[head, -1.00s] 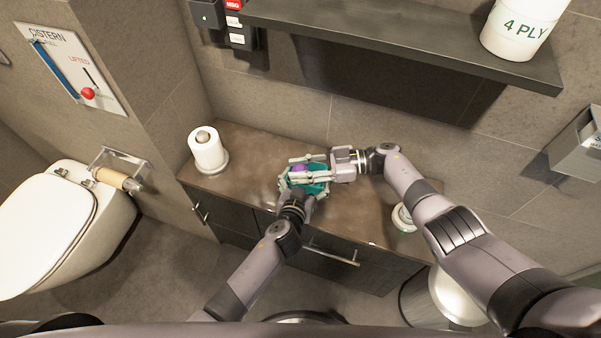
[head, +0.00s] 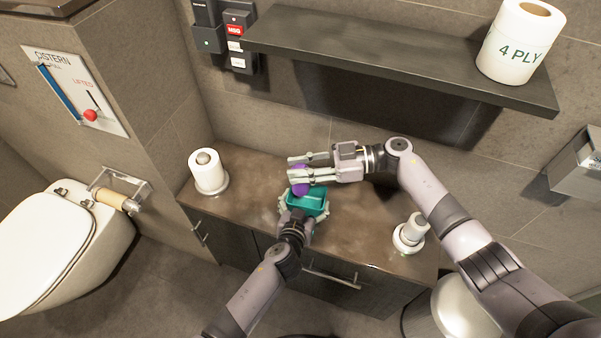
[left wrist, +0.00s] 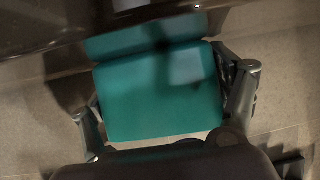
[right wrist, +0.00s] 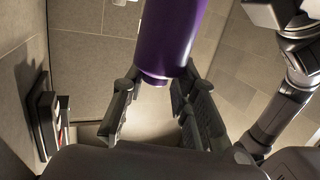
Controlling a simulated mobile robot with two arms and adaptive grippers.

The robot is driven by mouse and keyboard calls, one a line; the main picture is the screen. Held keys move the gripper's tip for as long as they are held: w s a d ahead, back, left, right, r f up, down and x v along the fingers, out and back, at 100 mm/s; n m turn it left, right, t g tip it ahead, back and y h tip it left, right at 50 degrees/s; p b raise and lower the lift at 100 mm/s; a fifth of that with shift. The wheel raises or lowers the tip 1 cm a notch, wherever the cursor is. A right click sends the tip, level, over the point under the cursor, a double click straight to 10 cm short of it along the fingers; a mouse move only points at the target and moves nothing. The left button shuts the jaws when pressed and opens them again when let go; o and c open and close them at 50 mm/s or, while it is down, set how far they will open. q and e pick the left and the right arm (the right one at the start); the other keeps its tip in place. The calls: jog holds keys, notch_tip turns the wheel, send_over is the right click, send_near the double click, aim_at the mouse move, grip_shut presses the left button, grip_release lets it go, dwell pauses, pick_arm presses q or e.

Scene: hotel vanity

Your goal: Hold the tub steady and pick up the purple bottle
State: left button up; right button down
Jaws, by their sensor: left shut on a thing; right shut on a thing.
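The teal tub (head: 309,205) stands on the brown vanity counter in the head view. My left gripper (head: 304,210) is shut on the tub, its fingers on either side of it. The tub's teal side fills the middle of the left wrist view (left wrist: 160,92). The purple bottle (head: 299,188) is in my right gripper (head: 312,169), which is shut on it above the tub in the head view. In the right wrist view the bottle (right wrist: 170,35) shows between the fingers. The bottle's far end is out of that view.
A toilet roll on a holder (head: 207,172) stands at the counter's left, and a white object on a round base (head: 410,234) at its right. A dark shelf (head: 400,57) with a 4 PLY roll (head: 520,42) hangs above. The counter (head: 255,172) is clear left of the tub.

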pick_arm(q)
jog(key=o, duration=1.1)
jog(key=v, duration=1.2)
jog(key=shift+s+f, duration=0.1)
jog(key=shift+f, duration=0.05)
